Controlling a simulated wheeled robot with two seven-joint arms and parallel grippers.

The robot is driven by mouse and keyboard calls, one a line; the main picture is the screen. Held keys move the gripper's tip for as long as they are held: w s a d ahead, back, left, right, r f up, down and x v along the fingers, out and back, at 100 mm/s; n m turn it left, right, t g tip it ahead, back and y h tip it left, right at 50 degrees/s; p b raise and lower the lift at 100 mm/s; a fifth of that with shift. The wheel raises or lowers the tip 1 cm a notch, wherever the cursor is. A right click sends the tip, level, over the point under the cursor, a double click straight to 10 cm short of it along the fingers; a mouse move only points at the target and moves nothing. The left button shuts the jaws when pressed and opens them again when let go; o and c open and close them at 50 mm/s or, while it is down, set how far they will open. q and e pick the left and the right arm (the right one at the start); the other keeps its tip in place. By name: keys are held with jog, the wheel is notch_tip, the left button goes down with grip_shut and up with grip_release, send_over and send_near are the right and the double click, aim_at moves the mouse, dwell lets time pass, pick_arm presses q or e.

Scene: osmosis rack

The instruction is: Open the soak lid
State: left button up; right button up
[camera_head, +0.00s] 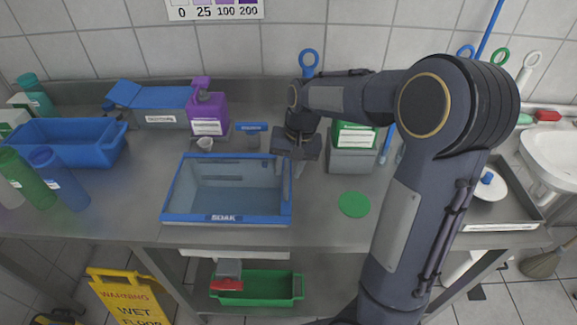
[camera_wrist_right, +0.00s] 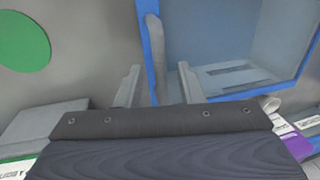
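The soak tub (camera_head: 227,218), marked SOAK, has a blue rim and pale grey-blue walls and stands on the steel counter. Its inside shows; I cannot tell whether a clear lid covers it. My right gripper (camera_head: 290,172) is at the tub's right edge, pointing down. In the right wrist view, its two fingers (camera_wrist_right: 157,88) are apart, with a grey upright bar (camera_wrist_right: 154,48) beside the blue rim (camera_wrist_right: 151,12) showing between them. The bar may be a lid handle; gaps show on both sides of it. My left gripper is not in view.
A green disc (camera_head: 354,204) lies right of the tub. A blue basket (camera_head: 62,140) is at left. A grey box with a green item (camera_head: 355,136) stands behind right. The counter's front is mostly clear.

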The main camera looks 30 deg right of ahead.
grip_shut()
jog(key=shift+r, duration=0.15)
